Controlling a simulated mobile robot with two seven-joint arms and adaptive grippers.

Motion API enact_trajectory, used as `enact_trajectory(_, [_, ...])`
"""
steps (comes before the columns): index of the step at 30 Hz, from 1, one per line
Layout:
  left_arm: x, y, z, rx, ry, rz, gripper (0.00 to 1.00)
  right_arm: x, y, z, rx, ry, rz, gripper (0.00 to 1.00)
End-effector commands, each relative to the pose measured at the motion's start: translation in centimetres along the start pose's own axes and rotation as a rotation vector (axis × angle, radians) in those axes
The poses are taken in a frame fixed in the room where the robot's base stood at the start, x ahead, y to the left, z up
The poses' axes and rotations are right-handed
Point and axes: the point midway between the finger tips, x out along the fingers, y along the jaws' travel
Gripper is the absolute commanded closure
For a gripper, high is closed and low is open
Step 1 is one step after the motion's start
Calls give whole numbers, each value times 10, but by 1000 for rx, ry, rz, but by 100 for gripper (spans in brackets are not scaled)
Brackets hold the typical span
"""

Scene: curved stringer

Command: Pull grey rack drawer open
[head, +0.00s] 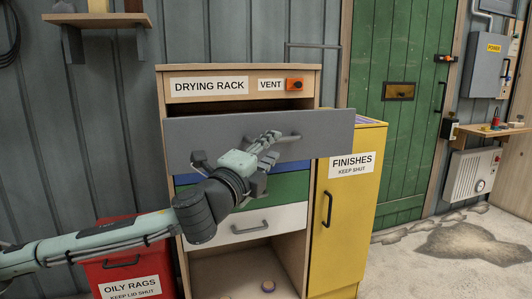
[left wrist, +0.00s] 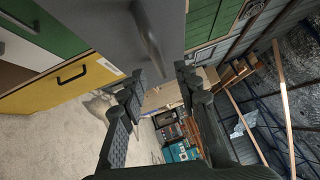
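The grey drawer (head: 225,130) is the top drawer of the wooden drying rack (head: 166,92). Its front stands out ahead of the rack, with a dark gap above it, so it is partly open. Its bar handle (head: 291,137) is on the front. My left gripper (head: 270,138) is at the handle, partly hiding it. In the left wrist view the two fingers (left wrist: 160,74) are spread apart. The handle (left wrist: 150,38) shows beyond and between their tips; I cannot tell if they touch it. The grey front (left wrist: 110,25) fills the upper middle there. My right gripper is not in view.
Below are blue, green (head: 290,188) and white (head: 245,222) drawers, then an open bay with a small round object (head: 268,286). A yellow finishes cabinet (head: 345,220) stands right, a red oily rags bin (head: 125,275) lower left. Floor is clear at right.

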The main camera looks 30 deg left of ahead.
Motion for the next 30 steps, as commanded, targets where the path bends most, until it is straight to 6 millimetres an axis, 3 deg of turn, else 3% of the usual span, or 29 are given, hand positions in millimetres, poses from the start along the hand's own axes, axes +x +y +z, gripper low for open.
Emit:
enact_trajectory(9, [-23, 0, 0, 1, 0, 0, 68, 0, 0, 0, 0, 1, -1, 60])
enact_trajectory(26, [-24, 0, 0, 0, 0, -1, 68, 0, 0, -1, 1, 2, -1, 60])
enact_trajectory(30, [-23, 17, 4, -41, -20, 33, 68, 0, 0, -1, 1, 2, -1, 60])
